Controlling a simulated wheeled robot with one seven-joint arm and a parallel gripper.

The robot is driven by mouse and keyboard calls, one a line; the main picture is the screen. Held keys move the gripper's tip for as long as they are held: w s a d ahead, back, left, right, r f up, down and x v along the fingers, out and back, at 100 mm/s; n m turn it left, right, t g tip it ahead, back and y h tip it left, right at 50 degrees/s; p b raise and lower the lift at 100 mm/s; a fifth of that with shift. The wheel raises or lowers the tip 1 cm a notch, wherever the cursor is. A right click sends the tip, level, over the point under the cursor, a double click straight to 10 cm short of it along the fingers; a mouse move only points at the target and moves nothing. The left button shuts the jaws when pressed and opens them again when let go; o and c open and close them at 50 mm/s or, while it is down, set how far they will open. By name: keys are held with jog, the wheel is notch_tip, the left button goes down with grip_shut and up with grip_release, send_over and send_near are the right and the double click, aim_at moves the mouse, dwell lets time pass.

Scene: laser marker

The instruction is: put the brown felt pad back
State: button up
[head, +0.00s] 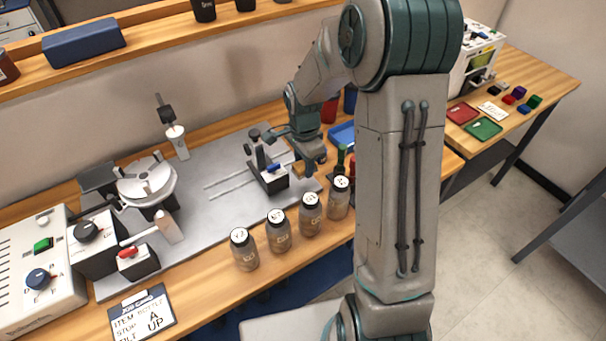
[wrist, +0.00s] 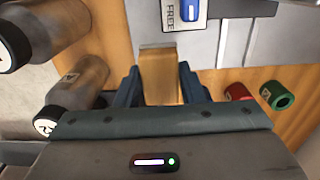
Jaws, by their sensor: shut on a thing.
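My gripper (head: 309,158) is over the metal bed of the laser marker, near its right end. In the wrist view, my gripper (wrist: 158,82) has its two blue fingers closed on the sides of a brown block-like piece (wrist: 158,68), which looks like the brown felt pad. Its far end sticks out past the fingertips. In the head view only a small brown part (head: 313,168) shows below the fingers. I cannot tell whether it touches anything beneath.
A small fixture (head: 268,172) is just left of my gripper. Red (wrist: 238,91) and green (wrist: 277,95) cylinders lie close by on the wood. A blue tray (head: 341,133) is behind. The middle of the metal bed (head: 215,208) is clear.

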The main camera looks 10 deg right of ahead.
aim_at(304, 184)
jog(key=shift+f, duration=2.6)
jog(key=shift+f, duration=0.2)
jog(key=o, duration=0.9)
jog(key=shift+r, duration=0.15)
